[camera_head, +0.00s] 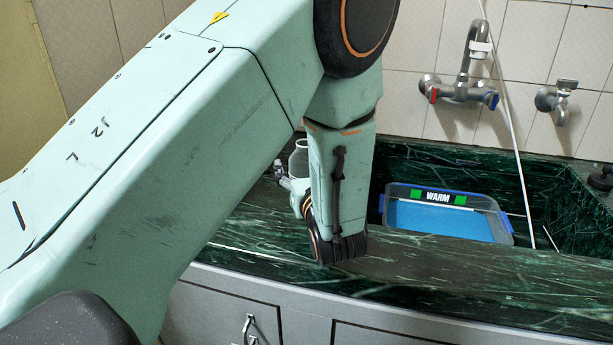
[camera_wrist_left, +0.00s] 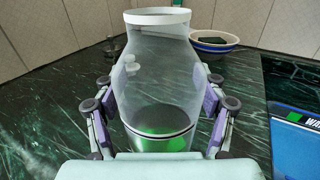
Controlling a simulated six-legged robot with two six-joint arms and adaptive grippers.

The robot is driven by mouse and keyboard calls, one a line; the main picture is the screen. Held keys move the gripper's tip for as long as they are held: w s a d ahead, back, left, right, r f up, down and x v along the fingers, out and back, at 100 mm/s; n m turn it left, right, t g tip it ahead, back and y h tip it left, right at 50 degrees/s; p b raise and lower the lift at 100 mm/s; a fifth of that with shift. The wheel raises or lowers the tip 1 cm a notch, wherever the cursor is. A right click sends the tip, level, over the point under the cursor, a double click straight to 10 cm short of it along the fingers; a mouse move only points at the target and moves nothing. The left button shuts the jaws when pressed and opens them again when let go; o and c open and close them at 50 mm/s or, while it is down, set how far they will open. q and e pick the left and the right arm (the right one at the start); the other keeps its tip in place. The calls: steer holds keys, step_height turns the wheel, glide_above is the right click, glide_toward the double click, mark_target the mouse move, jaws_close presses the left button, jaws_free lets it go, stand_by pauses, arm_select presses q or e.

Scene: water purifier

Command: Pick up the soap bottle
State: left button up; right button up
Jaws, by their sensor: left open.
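A clear bottle with green liquid at its bottom, which looks like the soap bottle (camera_wrist_left: 158,75), stands upright on the dark green marble counter (camera_wrist_left: 45,110). It has a white rim and fills the middle of the left wrist view. In the head view only its upper part (camera_head: 299,160) shows, behind my left wrist. My left gripper (camera_wrist_left: 160,107) is open, with one finger on each side of the bottle. I cannot tell whether the fingers touch it. In the head view my arm hides most of the gripper. My right gripper is not in view.
A blue-rimmed tub of blue water labelled WARM (camera_head: 445,215) sits in the sink at right. A bowl (camera_wrist_left: 213,40) stands behind the bottle. Wall taps (camera_head: 460,92) are above the sink.

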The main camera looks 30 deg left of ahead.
arm_select(q)
steer(key=shift+w+a+f, duration=0.2)
steer(key=shift+w+a, duration=0.1)
steer(key=shift+w, duration=0.1)
steer(key=shift+s+d+r, duration=0.15)
steer(key=shift+s+r, duration=0.2)
steer(key=shift+s, duration=0.05)
steer(key=shift+w+f, duration=0.25)
steer(key=c, duration=0.4)
steer(key=shift+s+r, duration=0.2)
steer(key=shift+s, duration=0.05)
steer(key=c, duration=0.4)
steer(key=shift+w+f, duration=0.15)
steer(key=c, duration=0.6)
jaws_close()
